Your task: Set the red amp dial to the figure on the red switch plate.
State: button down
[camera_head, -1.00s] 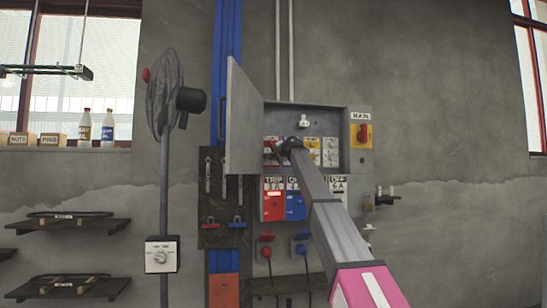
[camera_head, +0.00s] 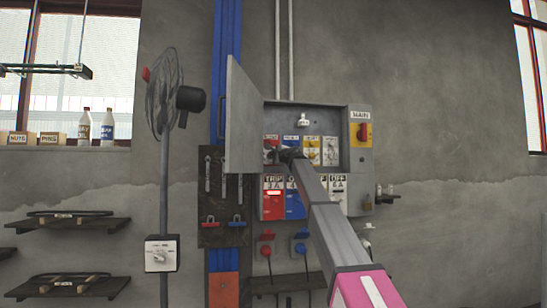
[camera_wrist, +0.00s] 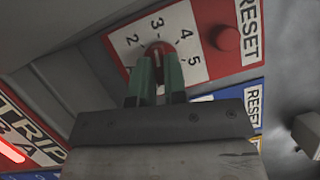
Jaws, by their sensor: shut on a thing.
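The red amp dial (camera_wrist: 157,48) is a small round knob on a white scale plate with figures 2 to 5 visible, in the wrist view. My gripper (camera_wrist: 155,72) is shut on this knob, one green finger on each side. A pale line on the knob seems to face roughly the 3, but the fingers hide much of it. In the head view my gripper (camera_head: 285,153) is inside the open panel box and covers the dial. The red switch plate (camera_head: 273,204) below reads TRIP and what looks like 3 A; it is cut off in the wrist view (camera_wrist: 25,140).
A red RESET button (camera_wrist: 228,38) is beside the dial. Blue and yellow dial plates (camera_head: 312,150) sit to the right inside the box. The open box door (camera_head: 243,115) stands at the left. A red MAIN switch (camera_head: 362,132) is on the right.

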jog(key=shift+m, duration=0.3)
jog(key=c, duration=1.2)
grip_release()
jog(key=shift+o, duration=0.2)
jog(key=shift+s+d, duration=0.1)
jog(key=v, duration=1)
jog(key=shift+s+d, duration=0.2)
jog(key=shift+s, duration=0.05)
jog(key=shift+f, duration=0.2)
